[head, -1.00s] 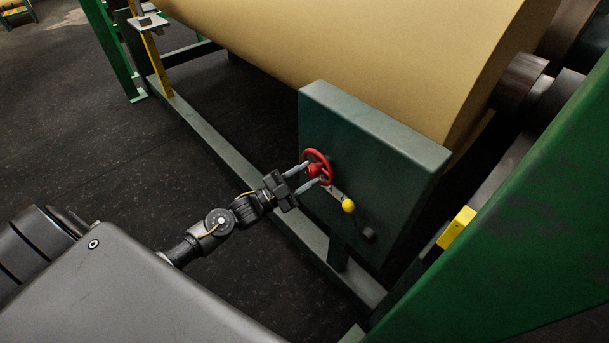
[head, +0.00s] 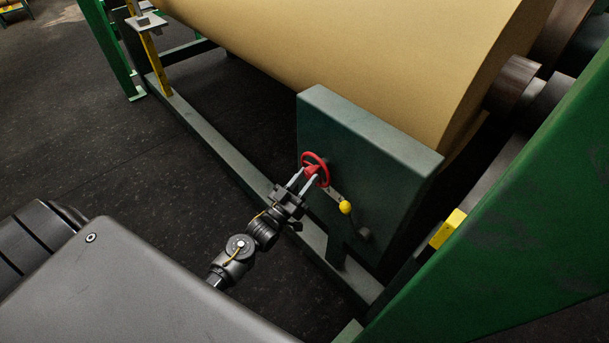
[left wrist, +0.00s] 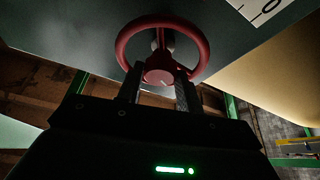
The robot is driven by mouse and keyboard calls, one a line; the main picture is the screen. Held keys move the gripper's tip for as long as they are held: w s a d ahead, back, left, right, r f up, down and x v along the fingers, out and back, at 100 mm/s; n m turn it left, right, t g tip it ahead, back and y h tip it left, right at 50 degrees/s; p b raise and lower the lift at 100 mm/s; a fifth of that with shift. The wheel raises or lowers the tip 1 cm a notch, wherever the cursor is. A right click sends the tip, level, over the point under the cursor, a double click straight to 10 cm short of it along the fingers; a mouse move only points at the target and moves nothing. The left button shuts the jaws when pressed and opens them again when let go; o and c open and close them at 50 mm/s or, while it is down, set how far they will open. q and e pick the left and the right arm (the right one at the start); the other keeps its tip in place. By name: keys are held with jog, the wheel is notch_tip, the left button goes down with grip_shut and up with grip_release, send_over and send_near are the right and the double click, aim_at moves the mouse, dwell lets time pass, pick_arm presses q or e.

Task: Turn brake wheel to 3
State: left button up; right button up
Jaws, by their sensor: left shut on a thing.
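The red brake wheel (head: 325,163) is on the face of the dark green box (head: 380,160) in the head view. My left gripper (head: 308,178) is at the wheel's hub, with its two fingers reaching up from the lower left. It is shut on the wheel. In the left wrist view the wheel (left wrist: 127,36) fills the upper middle, and the fingers (left wrist: 159,88) stand either side of its hub. A white plate with part of a dark marking (left wrist: 262,8) shows at the top right. I cannot read a wheel setting. My right gripper is not in view.
A lever with a yellow knob (head: 345,208) sits just right of and below the wheel. A large tan roll (head: 350,60) lies behind the box. A green frame beam (head: 500,240) fills the right side. Dark floor (head: 120,160) is open at the left.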

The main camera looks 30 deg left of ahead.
pick_arm(q)
jog(key=n+y+p, duration=0.1)
jog(key=n, duration=0.2)
jog(key=n+y+p, duration=0.2)
jog(key=n, duration=0.1)
jog(key=shift+d+r, duration=0.15)
jog(key=shift+d, duration=0.05)
jog(key=shift+n+g+y, duration=0.3)
jog(key=shift+n+y, duration=0.1)
jog(key=shift+n, duration=0.4)
jog(key=shift+p, duration=0.35)
jog(key=o, duration=1)
jog(key=b+v, duration=0.3)
jog(key=v, duration=0.8)
